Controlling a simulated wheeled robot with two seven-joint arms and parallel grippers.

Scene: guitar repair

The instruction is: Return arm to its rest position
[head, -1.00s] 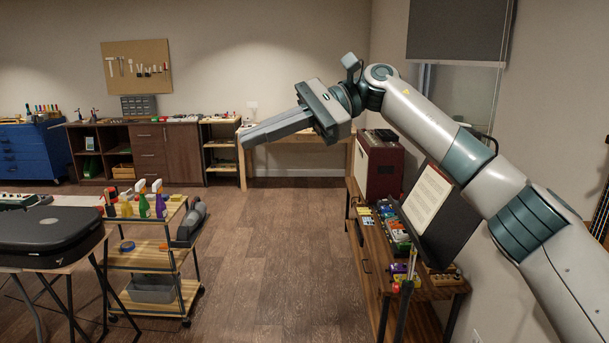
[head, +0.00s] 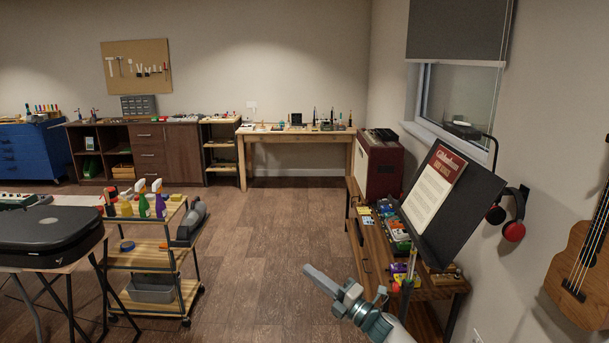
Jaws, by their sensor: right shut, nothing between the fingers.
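My right gripper (head: 322,281) is low in the head view, right of centre, over the wooden floor. Its fingers are closed together, point up and left, and hold nothing. My right arm comes in from the bottom edge, and most of it is out of view. The gripper is apart from the low wooden shelf to its right. My left gripper is not in view.
A cart (head: 150,261) with spray bottles stands at left, beside a table bearing a black case (head: 45,236). At right are a wooden shelf (head: 375,262), a music stand (head: 456,238) and a hanging guitar (head: 582,266). The middle floor (head: 265,235) is clear.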

